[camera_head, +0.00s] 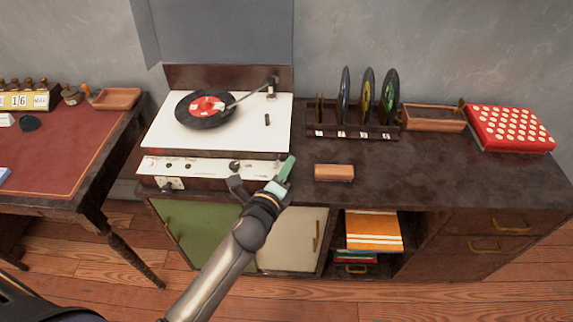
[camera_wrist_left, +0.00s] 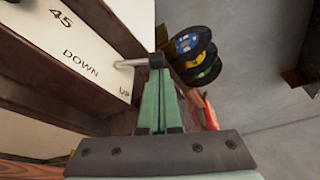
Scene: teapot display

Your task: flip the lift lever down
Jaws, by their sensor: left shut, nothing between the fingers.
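The record player (camera_head: 160,131) stands on the sideboard with a black, red-labelled record (camera_head: 206,107) on it. Its front panel (camera_head: 205,166) also shows in the left wrist view (camera_wrist_left: 45,55), with the printed words DOWN and UP. The lift lever (camera_wrist_left: 132,63), a short metal rod with a dark knob, sticks out from the panel near these words. My left gripper (camera_head: 287,165) is shut and empty at the panel's right end. In the left wrist view its green fingertips (camera_wrist_left: 160,72) are right by the knob; I cannot tell whether they touch. My right gripper is not in view.
A brown block (camera_head: 334,173) lies on the sideboard right of my left gripper. Behind it stands a record rack (camera_head: 355,132). A wooden tray (camera_head: 433,119) and a red box (camera_head: 510,130) are further right. The sideboard's front right is clear.

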